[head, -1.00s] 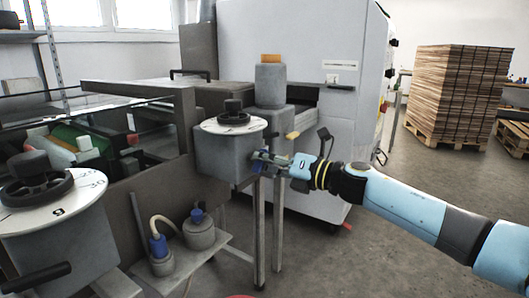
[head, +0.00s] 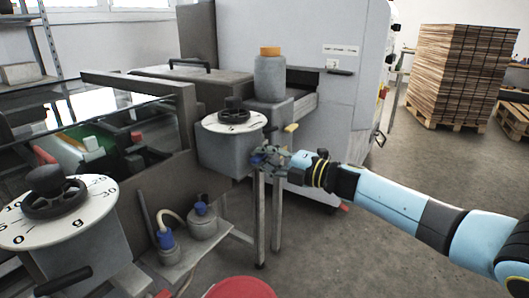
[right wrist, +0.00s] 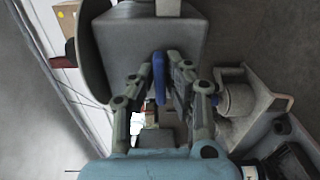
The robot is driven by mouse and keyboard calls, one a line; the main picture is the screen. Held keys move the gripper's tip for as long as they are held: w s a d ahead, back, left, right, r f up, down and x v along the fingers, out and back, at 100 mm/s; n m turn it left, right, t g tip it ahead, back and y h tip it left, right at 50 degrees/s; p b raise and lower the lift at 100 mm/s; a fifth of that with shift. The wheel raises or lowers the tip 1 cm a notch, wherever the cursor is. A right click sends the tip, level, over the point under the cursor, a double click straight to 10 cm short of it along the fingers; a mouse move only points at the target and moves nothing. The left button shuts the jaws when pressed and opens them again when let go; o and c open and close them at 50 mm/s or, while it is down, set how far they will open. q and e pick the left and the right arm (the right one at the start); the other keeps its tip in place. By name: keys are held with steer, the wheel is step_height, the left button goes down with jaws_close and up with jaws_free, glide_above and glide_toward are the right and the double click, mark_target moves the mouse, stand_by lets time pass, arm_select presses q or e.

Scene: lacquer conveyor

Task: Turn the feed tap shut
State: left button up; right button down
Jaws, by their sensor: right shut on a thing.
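The feed tap's blue handle (right wrist: 158,77) sits on the lower front of a grey box with a round white dial (head: 234,122) on top. In the right wrist view it stands between my fingers, long side in line with them. My right gripper (head: 262,158) is shut on this handle, beside the box's lower right corner. In the right wrist view the gripper (right wrist: 160,75) has a finger on each side of the handle. In the head view the fingers hide most of the handle. My left gripper is not in view.
A nearer dial box (head: 62,212) with a black handwheel stands at left. Blue-capped containers (head: 202,222) sit on a low shelf. A grey bottle with an orange cap (head: 270,78) stands behind the tap box. A red round thing (head: 240,288) is at the bottom edge.

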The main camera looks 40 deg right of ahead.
steer(key=shift+d+m, duration=0.1)
steer(key=shift+m, duration=0.3)
steer(key=c, duration=1.4)
jaws_free()
steer(key=shift+o, duration=0.2)
steer(key=shift+s, duration=0.2)
steer(key=v, duration=1.1)
steer(key=shift+s+d, duration=0.15)
steer(key=shift+s, duration=0.15)
